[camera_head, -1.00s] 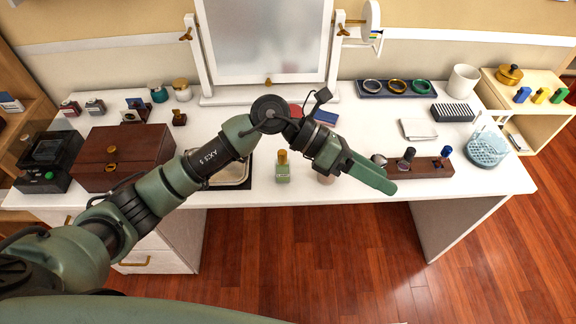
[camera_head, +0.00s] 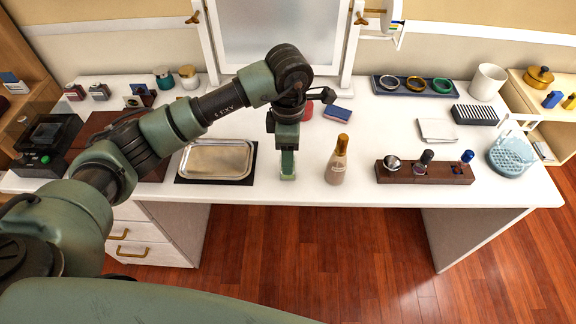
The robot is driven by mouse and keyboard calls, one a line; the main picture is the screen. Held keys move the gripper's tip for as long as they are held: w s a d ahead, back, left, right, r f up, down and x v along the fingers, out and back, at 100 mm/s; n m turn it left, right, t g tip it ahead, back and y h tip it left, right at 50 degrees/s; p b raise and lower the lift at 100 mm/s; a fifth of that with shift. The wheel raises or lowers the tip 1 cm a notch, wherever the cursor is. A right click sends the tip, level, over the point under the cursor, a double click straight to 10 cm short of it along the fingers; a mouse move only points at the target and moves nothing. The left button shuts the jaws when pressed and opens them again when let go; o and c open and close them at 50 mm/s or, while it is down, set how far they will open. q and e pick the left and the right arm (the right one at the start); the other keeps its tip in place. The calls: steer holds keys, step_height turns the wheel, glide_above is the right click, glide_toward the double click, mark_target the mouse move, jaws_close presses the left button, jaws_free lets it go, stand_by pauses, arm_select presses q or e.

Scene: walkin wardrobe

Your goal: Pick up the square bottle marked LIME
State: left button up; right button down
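A small green square bottle (camera_head: 288,174) stands upright on the white table near its front edge, right of the metal tray. My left gripper (camera_head: 287,148) points down directly over it and covers its cap and most of its body. Only the lower part of the bottle shows, and no label is readable. Whether the fingers are open or shut, or touch the bottle, I cannot tell. My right gripper is not in view.
A tan gold-capped bottle (camera_head: 337,162) stands close on the right. A metal tray (camera_head: 216,159) lies to the left. A dark wooden holder (camera_head: 425,173) with several small items is farther right. A blue box (camera_head: 337,115) and the mirror (camera_head: 283,40) are behind.

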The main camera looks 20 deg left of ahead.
arm_select(q)
step_height(320, 180, down, 4)
steer(key=shift+w+d+f+p, duration=0.1)
steer(key=shift+p, duration=0.25)
jaws_close()
